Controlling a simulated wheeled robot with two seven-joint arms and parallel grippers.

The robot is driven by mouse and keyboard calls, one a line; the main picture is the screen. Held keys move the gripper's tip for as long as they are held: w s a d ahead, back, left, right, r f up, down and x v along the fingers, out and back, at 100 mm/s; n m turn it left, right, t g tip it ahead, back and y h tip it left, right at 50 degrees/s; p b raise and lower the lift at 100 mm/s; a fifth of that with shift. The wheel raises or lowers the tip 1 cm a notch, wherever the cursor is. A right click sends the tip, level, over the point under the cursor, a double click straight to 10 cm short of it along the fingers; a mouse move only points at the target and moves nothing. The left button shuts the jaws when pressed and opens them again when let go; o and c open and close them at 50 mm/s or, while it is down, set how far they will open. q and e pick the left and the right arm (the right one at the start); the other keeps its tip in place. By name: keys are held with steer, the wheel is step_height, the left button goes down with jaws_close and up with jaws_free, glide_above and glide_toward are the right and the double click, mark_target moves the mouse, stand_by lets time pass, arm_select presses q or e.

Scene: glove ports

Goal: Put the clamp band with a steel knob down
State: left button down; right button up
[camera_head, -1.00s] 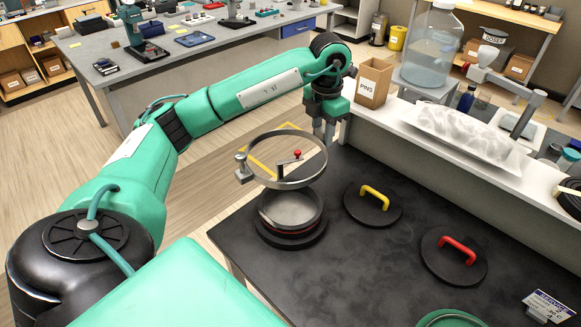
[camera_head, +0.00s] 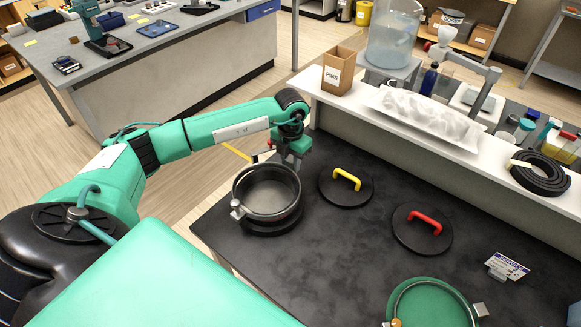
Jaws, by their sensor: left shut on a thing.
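The grey clamp band with a steel knob (camera_head: 238,210) is level around the round port (camera_head: 270,193) at the left of the dark bench top. The knob points to the front left. My left gripper (camera_head: 292,160) is shut on the band at its far right side, and its fingertips are partly hidden. I cannot tell whether the band rests on anything or still hangs in the grip. My right gripper is not in view.
A black lid with a yellow handle (camera_head: 347,179) and one with a red handle (camera_head: 424,224) lie to the right. Another band with a brass-coloured knob (camera_head: 397,322) surrounds a green disc (camera_head: 432,308) at the front. A white shelf (camera_head: 318,88) runs behind.

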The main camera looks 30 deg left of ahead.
mark_target(291, 172)
arm_select(q)
step_height(291, 172, down, 4)
steer(key=shift+r+p, duration=0.1)
steer(key=shift+p, duration=0.65)
steer(key=shift+f, duration=0.3)
steer(key=shift+f, duration=0.1)
steer(key=c, duration=1.1)
jaws_free()
